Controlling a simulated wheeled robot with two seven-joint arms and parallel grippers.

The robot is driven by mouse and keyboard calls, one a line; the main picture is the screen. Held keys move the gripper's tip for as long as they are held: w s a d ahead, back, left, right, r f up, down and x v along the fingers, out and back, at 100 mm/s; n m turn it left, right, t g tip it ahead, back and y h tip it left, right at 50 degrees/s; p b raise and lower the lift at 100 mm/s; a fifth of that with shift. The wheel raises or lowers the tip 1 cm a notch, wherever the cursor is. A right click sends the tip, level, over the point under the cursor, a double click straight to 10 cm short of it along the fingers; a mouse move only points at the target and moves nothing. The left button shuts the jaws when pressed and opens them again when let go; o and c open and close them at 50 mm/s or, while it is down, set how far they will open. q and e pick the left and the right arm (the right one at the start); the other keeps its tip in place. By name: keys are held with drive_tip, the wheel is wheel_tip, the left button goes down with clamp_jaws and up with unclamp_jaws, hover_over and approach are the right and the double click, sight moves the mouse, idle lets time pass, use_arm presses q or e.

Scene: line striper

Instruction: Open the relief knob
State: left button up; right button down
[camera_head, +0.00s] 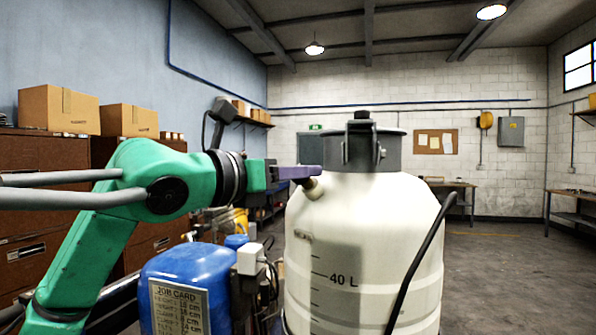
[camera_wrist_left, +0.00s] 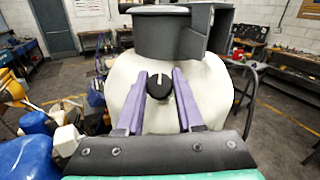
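The relief knob (camera_wrist_left: 159,86) is a round black knob with a white pointer line, on the shoulder of the white tank (camera_head: 352,240). My left gripper (camera_head: 308,172) reaches in from the left at this fitting. In the left wrist view, its two purple fingers (camera_wrist_left: 160,76) stand either side of the knob, apart, with narrow gaps beside it. My right gripper is not in view.
A dark lid with a clamp (camera_head: 360,150) tops the tank, close above the knob. A blue tank with a job card (camera_head: 188,285) stands below my left arm. Open floor lies to the right.

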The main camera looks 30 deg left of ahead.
use_arm(q)
clamp_jaws()
